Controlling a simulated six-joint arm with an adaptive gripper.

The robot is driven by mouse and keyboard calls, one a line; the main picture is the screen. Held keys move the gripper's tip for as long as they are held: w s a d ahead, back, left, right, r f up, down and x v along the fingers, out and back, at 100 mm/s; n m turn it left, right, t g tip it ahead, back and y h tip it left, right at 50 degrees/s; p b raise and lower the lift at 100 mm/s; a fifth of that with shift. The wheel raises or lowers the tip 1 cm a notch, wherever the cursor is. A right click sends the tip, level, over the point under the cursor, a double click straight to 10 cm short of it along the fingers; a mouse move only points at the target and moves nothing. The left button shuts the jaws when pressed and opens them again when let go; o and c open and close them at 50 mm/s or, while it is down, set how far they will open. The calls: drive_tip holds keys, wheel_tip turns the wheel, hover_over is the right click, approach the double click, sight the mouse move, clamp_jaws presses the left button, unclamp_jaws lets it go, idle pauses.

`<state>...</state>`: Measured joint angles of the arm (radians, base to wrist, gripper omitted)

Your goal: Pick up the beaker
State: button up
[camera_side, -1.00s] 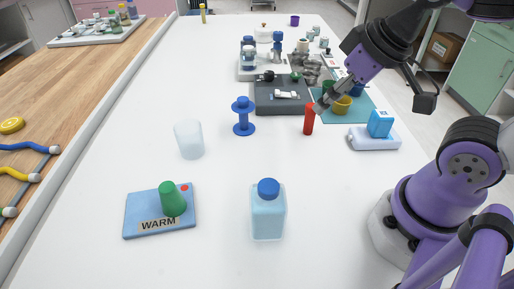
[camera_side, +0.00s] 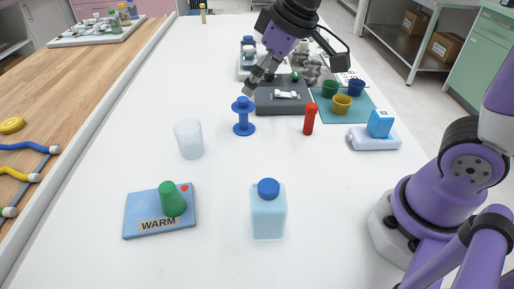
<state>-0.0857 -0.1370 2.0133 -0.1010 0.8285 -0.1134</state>
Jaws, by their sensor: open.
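The beaker (camera_side: 189,139) is a frosted, whitish cup standing upright on the white table, left of the blue spool-shaped stand (camera_side: 243,118). My gripper (camera_side: 250,86) is open and empty. In the picture it is just above the blue stand's top, up and to the right of the beaker and apart from it. How far it is above the table is hard to tell.
A capped bottle (camera_side: 268,212) stands front centre. A red tube (camera_side: 310,119), a dark tray (camera_side: 268,102) and several cups on a teal mat (camera_side: 361,116) are to the right.

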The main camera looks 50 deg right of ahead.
sight(187, 140)
drive_tip(key=w+a+f+n, duration=0.1)
drive_tip(key=w+a+f, duration=0.1)
drive_tip(key=w+f, duration=0.2)
drive_tip(key=w+a+f+n, duration=0.1)
drive_tip(key=w+a+f, duration=0.2)
drive_tip(key=w+f, duration=0.1)
drive_tip(key=w+a+f+n+g+y, duration=0.1)
drive_tip(key=w+a+f, duration=0.2)
drive_tip(key=w+f, duration=0.1)
drive_tip(key=shift+w, duration=0.1)
drive_tip(key=x, duration=0.6)
drive_tip(key=shift+w+d, duration=0.1)
drive_tip(key=shift+w, duration=0.15)
drive_tip(key=c, duration=1)
